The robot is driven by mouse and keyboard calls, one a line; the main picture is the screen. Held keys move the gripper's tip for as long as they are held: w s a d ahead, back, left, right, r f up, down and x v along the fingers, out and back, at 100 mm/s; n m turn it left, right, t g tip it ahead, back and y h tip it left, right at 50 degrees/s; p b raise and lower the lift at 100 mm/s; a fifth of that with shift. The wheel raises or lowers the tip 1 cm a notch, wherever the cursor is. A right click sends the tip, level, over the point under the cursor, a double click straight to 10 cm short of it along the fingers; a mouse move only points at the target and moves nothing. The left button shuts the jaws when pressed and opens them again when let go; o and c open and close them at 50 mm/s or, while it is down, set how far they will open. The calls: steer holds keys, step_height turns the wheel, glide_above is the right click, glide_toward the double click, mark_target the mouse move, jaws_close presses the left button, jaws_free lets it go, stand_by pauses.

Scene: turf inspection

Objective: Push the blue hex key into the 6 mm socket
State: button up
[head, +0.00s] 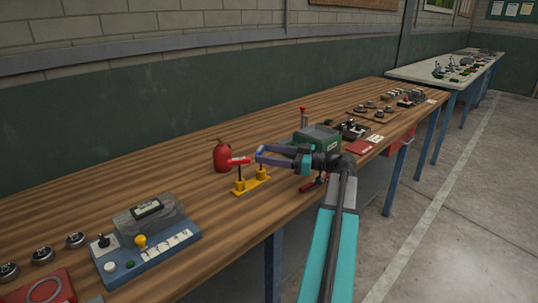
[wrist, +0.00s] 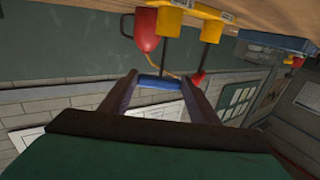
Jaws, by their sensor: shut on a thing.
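The blue hex key (wrist: 160,82) has a blue bar handle and a dark shank. My gripper (head: 259,153) is shut on its handle, and the fingertips also show in the wrist view (wrist: 161,83). The handle sits just above the right post of the yellow socket stand (head: 252,187). In the wrist view the shank runs to a yellow post (wrist: 172,20); its tip is hidden, so I cannot tell how deep it sits. A red-handled key (head: 239,161) stands in the other post (wrist: 212,30). I cannot read any size marks.
A red rounded container (head: 221,157) stands close behind the stand. A green box (head: 316,141) is to the right of my gripper. A blue tester base (head: 150,258) is at front left. Bare wooden bench (head: 205,205) lies between the tester and the stand.

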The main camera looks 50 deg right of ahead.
steer(key=o, duration=1.1)
steer(key=shift+o, duration=0.2)
steer(key=shift+s, duration=0.1)
steer(key=v, duration=1.3)
steer(key=shift+s+d+b, duration=0.2)
steer(key=shift+s+b, duration=0.1)
steer(key=shift+b, duration=0.1)
